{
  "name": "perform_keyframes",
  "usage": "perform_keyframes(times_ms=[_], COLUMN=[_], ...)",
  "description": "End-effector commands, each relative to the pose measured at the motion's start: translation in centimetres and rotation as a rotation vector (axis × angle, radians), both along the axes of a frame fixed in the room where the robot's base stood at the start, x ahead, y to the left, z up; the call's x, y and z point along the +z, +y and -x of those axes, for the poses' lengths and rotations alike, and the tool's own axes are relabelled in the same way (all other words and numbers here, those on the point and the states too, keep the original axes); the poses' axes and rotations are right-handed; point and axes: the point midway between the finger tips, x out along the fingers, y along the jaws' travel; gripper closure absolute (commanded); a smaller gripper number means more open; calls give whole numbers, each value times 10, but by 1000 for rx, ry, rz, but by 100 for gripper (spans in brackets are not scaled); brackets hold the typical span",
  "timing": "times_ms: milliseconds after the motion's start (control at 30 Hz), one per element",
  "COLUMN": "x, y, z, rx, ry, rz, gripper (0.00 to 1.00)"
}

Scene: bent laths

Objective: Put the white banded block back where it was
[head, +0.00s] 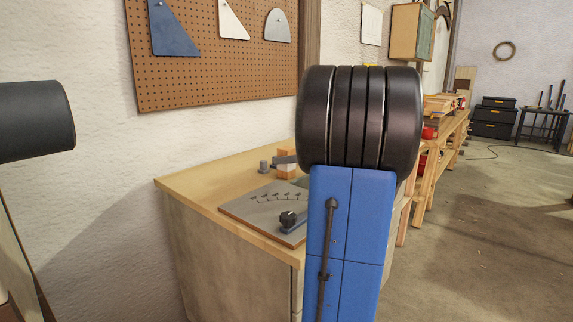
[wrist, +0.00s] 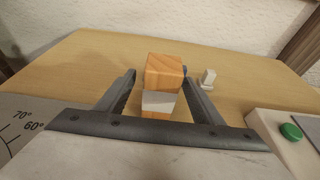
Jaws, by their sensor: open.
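The white banded block (wrist: 160,102) is a wooden block with a white band around its middle. It stands upright on the wooden bench top (wrist: 75,75) in the wrist view, and it shows small in the head view (head: 287,153). My gripper (wrist: 158,74) is open, with one finger on each side of the block. A gap shows between the left finger and the block; the right finger is closer, and I cannot tell if it touches. In the head view my arm hides part of the bench, and a dark finger (head: 283,160) crosses in front of the block.
A small pale post (wrist: 208,78) stands just right of the block. A grey plate (head: 240,207) with an angle scale and a black knob (head: 288,218) lies at the bench front. A white box with a green button (wrist: 291,131) is at right. A wall stands behind.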

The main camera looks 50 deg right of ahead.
Motion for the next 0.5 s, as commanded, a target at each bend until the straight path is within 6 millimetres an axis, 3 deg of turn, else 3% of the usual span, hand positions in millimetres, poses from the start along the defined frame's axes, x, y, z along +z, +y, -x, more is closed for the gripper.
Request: perform_keyframes(times_ms=[167, 500], x=[-1, -7], y=[0, 2], z=[-7, -49], rx=[1, 2], ry=[0, 0], rz=[0, -2], gripper=[39, 39])
